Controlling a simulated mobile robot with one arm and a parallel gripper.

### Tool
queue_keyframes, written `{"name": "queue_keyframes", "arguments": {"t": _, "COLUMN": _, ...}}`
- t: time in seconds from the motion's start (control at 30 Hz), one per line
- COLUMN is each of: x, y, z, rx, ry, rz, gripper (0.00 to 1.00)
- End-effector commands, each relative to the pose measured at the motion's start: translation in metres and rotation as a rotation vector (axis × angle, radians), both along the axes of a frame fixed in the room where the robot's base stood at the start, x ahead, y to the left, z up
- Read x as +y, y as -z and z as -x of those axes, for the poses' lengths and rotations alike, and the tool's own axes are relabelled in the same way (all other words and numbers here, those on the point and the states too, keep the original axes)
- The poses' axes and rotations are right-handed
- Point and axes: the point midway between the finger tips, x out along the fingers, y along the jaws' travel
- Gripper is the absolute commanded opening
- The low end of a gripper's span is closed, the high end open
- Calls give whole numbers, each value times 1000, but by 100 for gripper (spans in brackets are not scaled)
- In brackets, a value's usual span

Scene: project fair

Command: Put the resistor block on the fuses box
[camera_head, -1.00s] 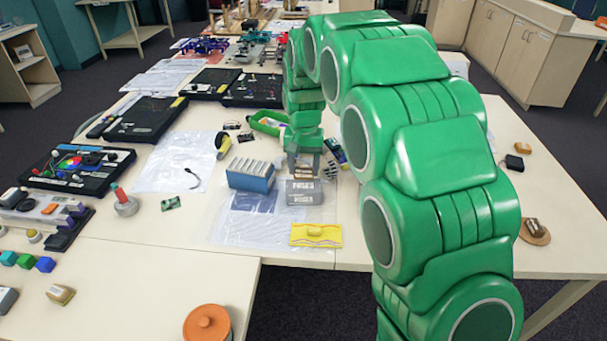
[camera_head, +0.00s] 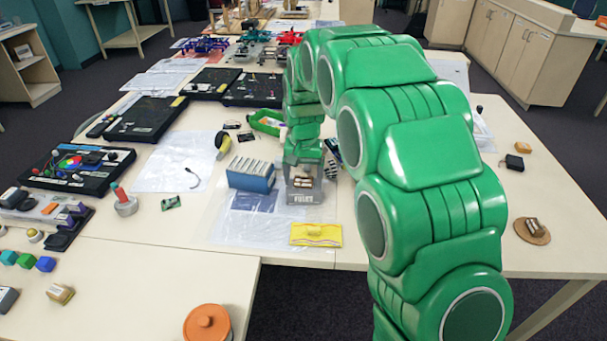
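The grey fuses box (camera_head: 305,198) lies on the clear plastic sheet near the middle of the table, its label facing me. My gripper (camera_head: 303,177) points straight down right over the box. Its fingers are on either side of a small brown and pale block, which I take as the resistor block (camera_head: 303,180). The block is at the top of the box. I cannot tell whether it touches the box. The fingers and block hide most of the box's top.
A blue slotted holder (camera_head: 250,175) stands close to the left of the box. A yellow item (camera_head: 316,235) lies in front. My arm covers the table to the right. A small block sits on a round coaster (camera_head: 533,231) at the far right.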

Motion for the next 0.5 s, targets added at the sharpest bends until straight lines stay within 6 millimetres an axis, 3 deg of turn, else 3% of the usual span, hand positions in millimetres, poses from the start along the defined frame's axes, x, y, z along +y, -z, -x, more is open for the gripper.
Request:
{"name": "queue_keyframes", "arguments": {"t": 0.27, "x": 0, "y": -1, "z": 0, "rx": 0, "ry": 0, "rz": 0, "gripper": 82}}
{"name": "queue_keyframes", "arguments": {"t": 0.5, "x": 0, "y": -23, "z": -1, "rx": -2, "ry": 0, "rz": -1, "gripper": 82}}
